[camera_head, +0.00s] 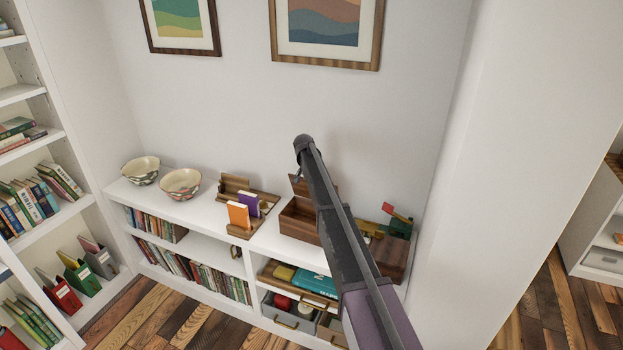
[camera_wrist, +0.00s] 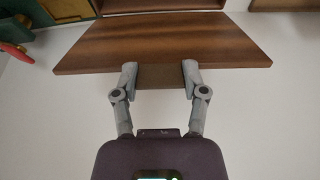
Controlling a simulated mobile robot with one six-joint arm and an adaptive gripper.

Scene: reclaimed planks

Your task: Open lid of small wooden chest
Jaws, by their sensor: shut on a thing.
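The small wooden chest (camera_head: 297,222) stands on the white shelf top, partly behind my arm. Its brown lid (camera_head: 297,186) is tilted up at the back, showing the open inside of the chest. In the wrist view the lid (camera_wrist: 160,42) is a wide wooden panel across the top. My gripper (camera_wrist: 160,77) is shut on a darker brown tab (camera_wrist: 160,76) at the near edge of the lid, one finger on each side. In the head view my arm hides the gripper and part of the lid.
Left of the chest stands a wooden holder (camera_head: 236,186) with orange and purple books. Two patterned bowls (camera_head: 180,184) are farther left. On the right are a yellow object (camera_head: 370,229) and a green and red object (camera_head: 399,222), close to the white wall.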

